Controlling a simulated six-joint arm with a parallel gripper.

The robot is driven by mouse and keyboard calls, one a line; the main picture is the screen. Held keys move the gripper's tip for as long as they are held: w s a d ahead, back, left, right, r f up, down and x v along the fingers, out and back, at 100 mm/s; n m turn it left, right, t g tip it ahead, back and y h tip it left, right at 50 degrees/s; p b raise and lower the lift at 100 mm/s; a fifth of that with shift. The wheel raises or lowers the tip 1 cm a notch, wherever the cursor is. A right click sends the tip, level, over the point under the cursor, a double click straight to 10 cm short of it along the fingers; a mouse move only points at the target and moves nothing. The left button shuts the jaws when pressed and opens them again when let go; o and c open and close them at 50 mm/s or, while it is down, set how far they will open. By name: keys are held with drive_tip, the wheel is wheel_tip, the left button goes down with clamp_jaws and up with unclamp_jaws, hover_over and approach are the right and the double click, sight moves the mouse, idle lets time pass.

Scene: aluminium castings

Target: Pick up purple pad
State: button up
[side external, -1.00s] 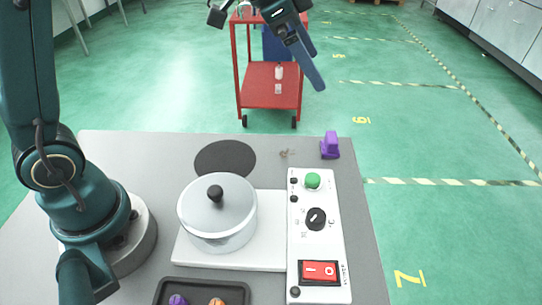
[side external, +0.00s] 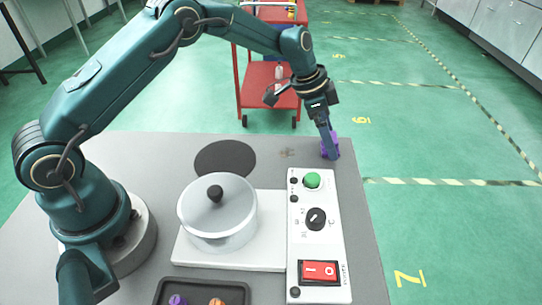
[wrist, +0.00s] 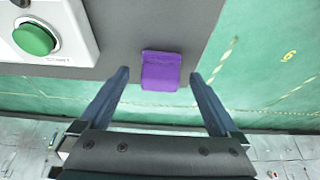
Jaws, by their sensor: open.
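The purple pad (side external: 333,148) stands at the far right corner of the grey table, beyond the control panel. In the wrist view the purple pad (wrist: 160,72) lies between the two open fingers, near the table edge, with a gap on each side. My gripper (side external: 330,153) is down at the pad, and its finger covers part of the pad in the side view. My gripper (wrist: 160,85) is open and holds nothing.
A white control panel (side external: 328,248) with a green button (side external: 312,180), black knob and red switch is close by. A lidded pot (side external: 217,215) stands left of the panel. A dark tray (side external: 200,285) is at the front. A red cart (side external: 270,90) stands on the floor behind.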

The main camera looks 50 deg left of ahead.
sight(334, 134)
drive_tip(key=shift+w+d+f, duration=0.1)
drive_tip(key=shift+f, duration=0.25)
drive_tip(key=c, duration=1.4)
drive_tip(key=shift+c, duration=0.2)
drive_tip(key=shift+r, duration=0.15)
drive_tip(key=shift+r, duration=0.6)
drive_tip(key=r, duration=0.1)
drive_tip(key=a+r, duration=0.1)
drive_tip(key=r, duration=0.1)
drive_tip(key=shift+r, duration=0.15)
drive_tip(key=s+a+r, duration=0.3)
drive_tip(key=a+r, duration=0.3)
drive_tip(key=a, duration=0.4)
drive_tip(key=shift+s, duration=0.35)
drive_tip(key=shift+r, duration=0.1)
